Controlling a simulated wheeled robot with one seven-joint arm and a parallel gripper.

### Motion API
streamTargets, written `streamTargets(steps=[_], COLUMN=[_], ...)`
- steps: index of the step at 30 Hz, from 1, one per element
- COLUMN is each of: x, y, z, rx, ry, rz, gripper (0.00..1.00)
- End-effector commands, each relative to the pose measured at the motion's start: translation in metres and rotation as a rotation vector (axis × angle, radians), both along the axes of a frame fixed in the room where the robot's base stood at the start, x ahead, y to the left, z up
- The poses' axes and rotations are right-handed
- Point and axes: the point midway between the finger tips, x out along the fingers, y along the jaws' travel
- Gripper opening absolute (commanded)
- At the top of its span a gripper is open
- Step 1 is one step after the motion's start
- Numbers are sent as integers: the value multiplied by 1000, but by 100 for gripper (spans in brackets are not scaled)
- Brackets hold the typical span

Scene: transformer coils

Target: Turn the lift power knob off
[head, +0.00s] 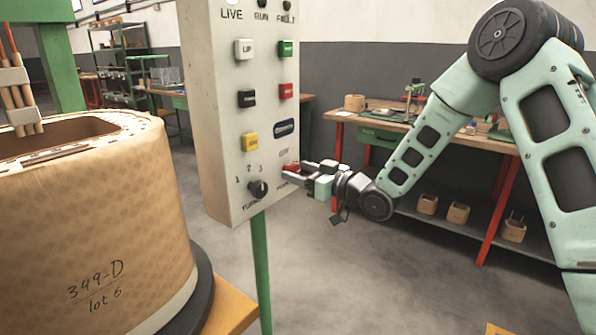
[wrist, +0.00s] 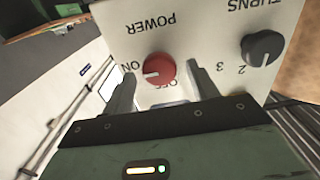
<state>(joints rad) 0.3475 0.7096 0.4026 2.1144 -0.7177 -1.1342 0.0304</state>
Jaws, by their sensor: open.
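The lift power knob is a round red knob (wrist: 158,71) on the white panel, seen upside down in the wrist view under the word POWER. In the head view the red knob (head: 291,167) shows at the panel's lower right, partly hidden by my gripper. My gripper (head: 290,176) is at the panel face. In the wrist view its two fingers (wrist: 163,92) are apart, one on each side of the knob, with nothing held. Whether they touch the knob I cannot tell.
The control box (head: 205,110) stands on a green post and carries several buttons. A black TURNS knob (head: 258,189) is left of my gripper. A large wrapped coil (head: 90,220) stands at the left. A workbench (head: 450,135) is behind my arm.

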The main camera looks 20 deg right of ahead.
Motion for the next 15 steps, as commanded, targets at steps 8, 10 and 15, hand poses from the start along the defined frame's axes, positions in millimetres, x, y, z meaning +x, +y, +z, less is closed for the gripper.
streamTargets(steps=[8, 10, 15], x=[9, 9, 9], y=[7, 7, 6], z=[0, 0, 0], rx=[0, 0, 0], ry=[1, 1, 1], rz=[-1, -1, -1], gripper=[59, 59, 39])
